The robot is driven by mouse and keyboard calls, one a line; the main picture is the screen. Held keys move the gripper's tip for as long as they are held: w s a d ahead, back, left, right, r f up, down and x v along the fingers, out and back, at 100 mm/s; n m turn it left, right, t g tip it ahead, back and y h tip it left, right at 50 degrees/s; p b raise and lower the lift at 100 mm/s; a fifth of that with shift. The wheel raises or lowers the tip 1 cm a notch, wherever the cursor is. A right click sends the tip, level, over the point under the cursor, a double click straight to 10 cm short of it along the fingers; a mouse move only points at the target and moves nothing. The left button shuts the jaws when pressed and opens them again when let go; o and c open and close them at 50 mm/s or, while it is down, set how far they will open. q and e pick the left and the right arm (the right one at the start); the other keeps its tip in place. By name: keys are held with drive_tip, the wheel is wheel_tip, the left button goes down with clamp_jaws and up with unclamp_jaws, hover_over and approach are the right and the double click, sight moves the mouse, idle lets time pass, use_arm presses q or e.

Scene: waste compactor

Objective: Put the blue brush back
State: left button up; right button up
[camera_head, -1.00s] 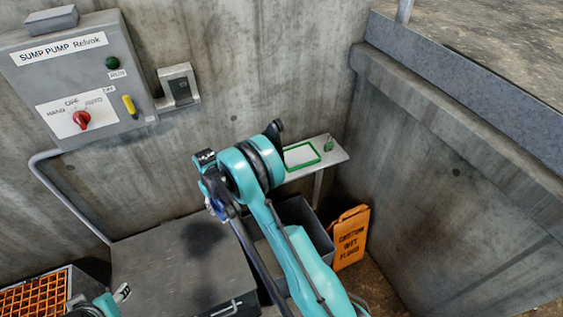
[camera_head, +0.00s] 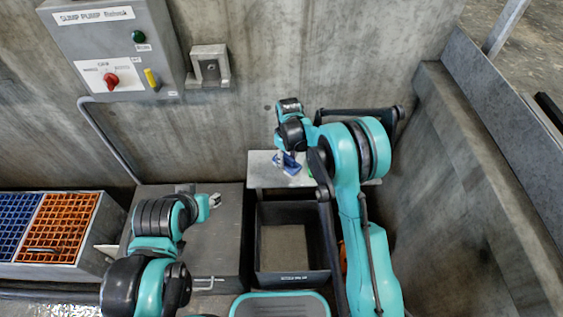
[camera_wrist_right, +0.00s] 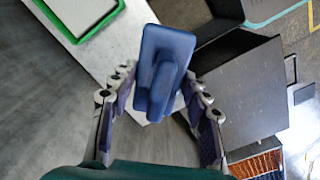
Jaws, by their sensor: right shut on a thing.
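The blue brush (camera_wrist_right: 168,55) is between the two fingers of my right gripper (camera_wrist_right: 158,80) in the right wrist view, and the gripper is shut on it. In the head view my right gripper (camera_head: 288,153) holds the brush (camera_head: 291,164) over or at the pale wall shelf (camera_head: 262,178); I cannot tell whether they touch. A green-framed white rectangle (camera_wrist_right: 78,12) lies on the shelf in the wrist view, beside the brush. My left gripper (camera_head: 214,201) is over the grey box top, small, its jaws unclear.
A dark open bin (camera_head: 262,268) stands below the shelf. A grey box (camera_head: 215,255) is left of it. Blue (camera_head: 14,222) and orange (camera_head: 62,225) grids sit in a tray at the far left. A control box (camera_head: 115,45) hangs on the wall. A concrete wall closes the right side.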

drive_tip(key=w+a+f, duration=0.1)
drive_tip(key=w, duration=0.1)
drive_tip(key=w+a+f+b, duration=0.1)
drive_tip(key=w+f, duration=0.1)
drive_tip(key=w+a+f, duration=0.1)
drive_tip(key=w+a, duration=0.1)
drive_tip(key=shift+w+a+f+b, duration=0.1)
drive_tip(key=shift+w+f+b, duration=0.1)
drive_tip(key=shift+f+b, duration=0.2)
wheel_tip(320, 180, down, 4)
drive_tip(key=shift+w+f+b, duration=0.1)
drive_tip(key=shift+b, duration=0.7)
drive_tip(key=shift+f, duration=0.1)
drive_tip(key=o, duration=1.1)
drive_tip(key=shift+r, duration=0.2)
